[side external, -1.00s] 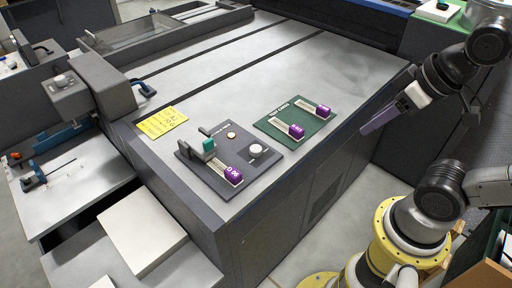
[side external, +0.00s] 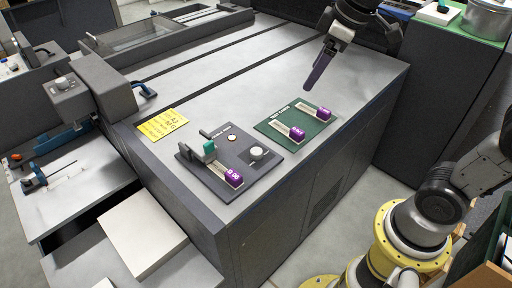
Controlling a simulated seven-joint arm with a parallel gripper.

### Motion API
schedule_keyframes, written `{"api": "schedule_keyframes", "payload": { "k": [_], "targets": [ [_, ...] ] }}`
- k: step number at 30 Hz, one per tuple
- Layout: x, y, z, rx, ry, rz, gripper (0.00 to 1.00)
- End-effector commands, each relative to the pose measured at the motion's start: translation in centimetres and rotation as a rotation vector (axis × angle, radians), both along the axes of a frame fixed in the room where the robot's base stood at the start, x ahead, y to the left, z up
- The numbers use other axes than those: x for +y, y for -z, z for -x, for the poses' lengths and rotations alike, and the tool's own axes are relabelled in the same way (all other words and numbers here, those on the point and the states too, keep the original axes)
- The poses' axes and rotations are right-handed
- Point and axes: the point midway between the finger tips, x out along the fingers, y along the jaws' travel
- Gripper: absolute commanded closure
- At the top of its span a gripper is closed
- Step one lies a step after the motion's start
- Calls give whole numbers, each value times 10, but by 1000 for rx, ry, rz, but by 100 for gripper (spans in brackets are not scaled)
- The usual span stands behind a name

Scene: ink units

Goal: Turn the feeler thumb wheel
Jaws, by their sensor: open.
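A dark panel (side external: 213,183) lies near the front corner of the grey machine top. It bears a pale round knob (side external: 257,153), which looks like the thumb wheel, though the lettering is too small to confirm it. Also on this panel are a teal block (side external: 209,147) by a grey lever, a small round button (side external: 231,138) and a purple block (side external: 234,177) at the end of a pale strip. My gripper (side external: 309,87) is above the machine top, behind the green panel and apart from the knob. It is open and holds nothing visible; the gap between its fingers is hard to see.
A green panel (side external: 286,114) with two purple blocks (side external: 297,133) on pale strips lies to the right of the dark panel. A yellow note (side external: 162,124) lies to the left. A grey housing (side external: 97,90) stands at the left edge. The machine top behind is clear.

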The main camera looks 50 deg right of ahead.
Motion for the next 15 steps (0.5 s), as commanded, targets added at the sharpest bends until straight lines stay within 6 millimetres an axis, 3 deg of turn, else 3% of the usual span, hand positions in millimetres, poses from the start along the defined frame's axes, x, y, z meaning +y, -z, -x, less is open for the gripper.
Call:
{"api": "schedule_keyframes", "payload": {
  "k": [3, 9, 15],
  "targets": [
    [5, 17, -43, 68, -54, 18, 22],
    [14, 64, -104, 183, -123, 36, 22],
    [22, 123, -140, 296, -147, 39, 22]
  ]
}}
